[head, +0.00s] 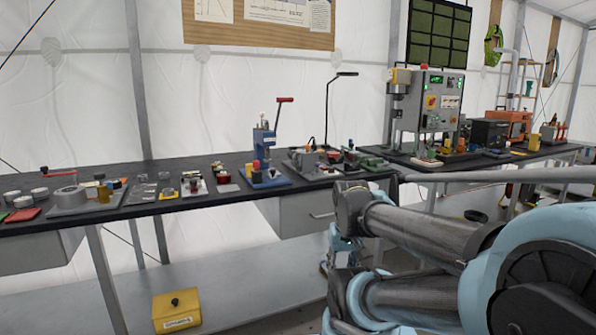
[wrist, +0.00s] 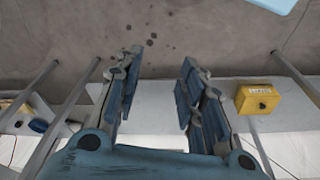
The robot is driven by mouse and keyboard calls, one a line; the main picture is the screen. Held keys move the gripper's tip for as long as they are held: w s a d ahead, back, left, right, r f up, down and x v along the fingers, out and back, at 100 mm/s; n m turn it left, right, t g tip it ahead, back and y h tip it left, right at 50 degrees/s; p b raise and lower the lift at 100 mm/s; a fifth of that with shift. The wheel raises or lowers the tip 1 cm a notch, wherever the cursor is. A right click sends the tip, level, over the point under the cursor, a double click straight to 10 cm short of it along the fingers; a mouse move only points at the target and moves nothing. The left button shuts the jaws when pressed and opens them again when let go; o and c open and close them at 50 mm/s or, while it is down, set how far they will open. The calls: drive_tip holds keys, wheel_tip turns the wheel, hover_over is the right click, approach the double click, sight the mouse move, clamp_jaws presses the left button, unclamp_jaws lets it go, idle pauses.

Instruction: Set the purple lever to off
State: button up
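I cannot make out a purple lever in either view; the things on the benches are small and far off. A red-handled lever (head: 283,101) tops a blue press (head: 263,150) on the near bench in the head view. A grey control cabinet (head: 436,103) with a lit green display stands on the right bench; any small lever on it is too small to tell. My gripper (wrist: 159,62) is open and empty in the wrist view, its fingers well apart, pointing over the grey floor. In the head view my arm hides much of the lower right.
The dark near bench (head: 140,205) carries several small fixtures and parts. A yellow box (head: 176,312) with a black knob sits on the low shelf; it also shows in the wrist view (wrist: 257,99). The right bench (head: 470,162) holds machines and an orange unit (head: 507,124).

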drive_tip(key=shift+a, duration=0.3)
wheel_tip(320, 180, up, 33)
drive_tip(key=n+t+y, duration=0.2)
hover_over(316, 167)
drive_tip(key=s+d, duration=0.3)
drive_tip(key=s, duration=0.2)
drive_tip(key=x, duration=1.6)
drive_tip(key=shift+s+f, duration=0.1)
drive_tip(key=shift+f, duration=0.1)
drive_tip(key=shift+c, duration=0.5)
clamp_jaws()
